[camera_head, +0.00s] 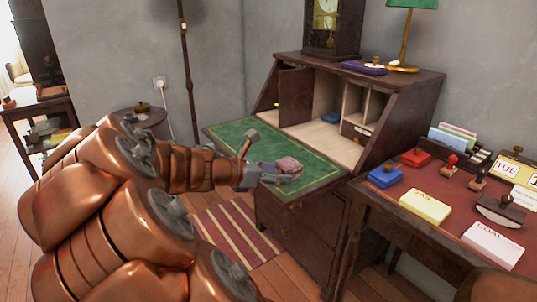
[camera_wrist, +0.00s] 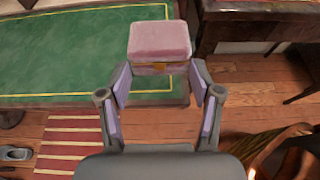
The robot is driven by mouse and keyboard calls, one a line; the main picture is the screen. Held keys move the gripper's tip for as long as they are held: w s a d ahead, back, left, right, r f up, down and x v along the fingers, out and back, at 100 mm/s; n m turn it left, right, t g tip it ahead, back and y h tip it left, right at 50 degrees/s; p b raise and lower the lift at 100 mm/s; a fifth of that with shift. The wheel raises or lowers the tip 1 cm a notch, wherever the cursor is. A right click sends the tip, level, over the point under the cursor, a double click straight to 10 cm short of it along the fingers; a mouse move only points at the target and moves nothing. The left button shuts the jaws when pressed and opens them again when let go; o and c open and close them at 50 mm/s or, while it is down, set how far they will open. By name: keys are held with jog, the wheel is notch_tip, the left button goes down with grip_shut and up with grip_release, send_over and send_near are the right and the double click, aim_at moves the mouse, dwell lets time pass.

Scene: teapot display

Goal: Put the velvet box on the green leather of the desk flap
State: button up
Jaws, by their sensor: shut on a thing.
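The velvet box (camera_head: 289,165) is small, dusty pink and closed. In the wrist view the box (camera_wrist: 160,42) shows its lid and a gold clasp on the near side. My gripper (camera_head: 275,173) is shut on it, and in the wrist view the gripper (camera_wrist: 160,80) has one finger on each side of its lower part. The desk flap is folded down, with green leather (camera_head: 240,140) inside a gold line and a dark wooden rim. The box appears over the flap's right front part; I cannot tell whether it touches the leather.
The bureau's open compartments (camera_head: 325,105) stand behind the flap, with a small door (camera_head: 295,95) ajar. A red-topped table (camera_head: 450,185) with stamps and pads stands close on the right. A striped rug (camera_head: 235,228) lies below. The visible green leather is largely bare.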

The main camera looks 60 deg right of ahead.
jog(key=w+d+b, duration=0.1)
jog(key=w+d, duration=0.1)
jog(key=d, duration=0.2)
jog(key=w+d+f, duration=0.1)
jog(key=w+d, duration=0.1)
jog(key=d, duration=0.3)
jog(key=w+d+b, duration=0.1)
jog(key=w+d, duration=0.1)
jog(key=d, duration=0.3)
jog(key=shift+w+f+b, duration=0.2)
jog(key=shift+f+b, duration=0.1)
jog(key=shift+b, duration=0.05)
jog(key=shift+f+b, duration=0.9)
jog(key=shift+f, duration=0.85)
jog(key=shift+r, duration=0.1)
jog(key=o, duration=1.2)
jog(key=shift+c, duration=0.2)
